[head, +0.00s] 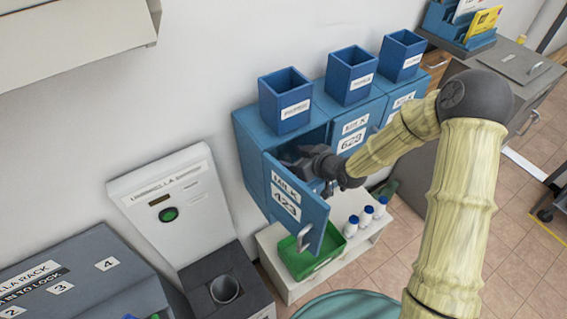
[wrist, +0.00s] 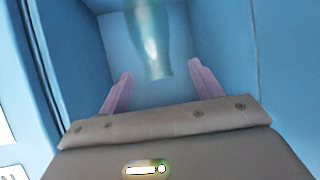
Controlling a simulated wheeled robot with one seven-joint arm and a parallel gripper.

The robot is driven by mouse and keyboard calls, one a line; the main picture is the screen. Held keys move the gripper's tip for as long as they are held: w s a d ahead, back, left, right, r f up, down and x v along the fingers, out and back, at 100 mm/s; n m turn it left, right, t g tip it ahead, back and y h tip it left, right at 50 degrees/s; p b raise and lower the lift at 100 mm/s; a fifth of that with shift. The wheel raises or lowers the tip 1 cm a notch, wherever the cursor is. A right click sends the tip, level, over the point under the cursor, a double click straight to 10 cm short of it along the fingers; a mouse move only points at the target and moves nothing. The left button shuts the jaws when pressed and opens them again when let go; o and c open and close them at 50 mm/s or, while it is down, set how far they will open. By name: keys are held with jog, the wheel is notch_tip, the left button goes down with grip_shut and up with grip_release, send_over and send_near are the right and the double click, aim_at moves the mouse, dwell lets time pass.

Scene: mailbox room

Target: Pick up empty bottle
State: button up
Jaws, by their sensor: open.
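In the wrist view a pale, see-through bottle (wrist: 152,45) is inside the blue box, ahead of my gripper (wrist: 160,85). My gripper's two pinkish fingers are apart, one on each side of the bottle's near end, with nothing between them that I can see held. In the head view my gripper (head: 300,158) reaches into the blue milk box 423, whose door (head: 294,208) stands open. The bottle is hidden in the head view by the gripper and the box.
Shut milk box 629 (head: 352,130) and another lie to the right. Several blue bins (head: 285,100) stand on top. Below are a green tray (head: 310,255) and white bottles with blue caps (head: 365,218) on a white shelf. The open door hangs close to my wrist.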

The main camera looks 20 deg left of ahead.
aim_at(288, 154)
jog(key=shift+x, duration=1.05)
jog(key=shift+w+a+p, duration=0.3)
jog(key=shift+a+p, duration=0.1)
jog(key=shift+p, duration=0.25)
jog(key=shift+w+p+x, duration=0.2)
jog(key=shift+p+x, duration=0.85)
jog(key=shift+x, duration=1.15)
jog(key=shift+d+r, duration=0.1)
grip_shut()
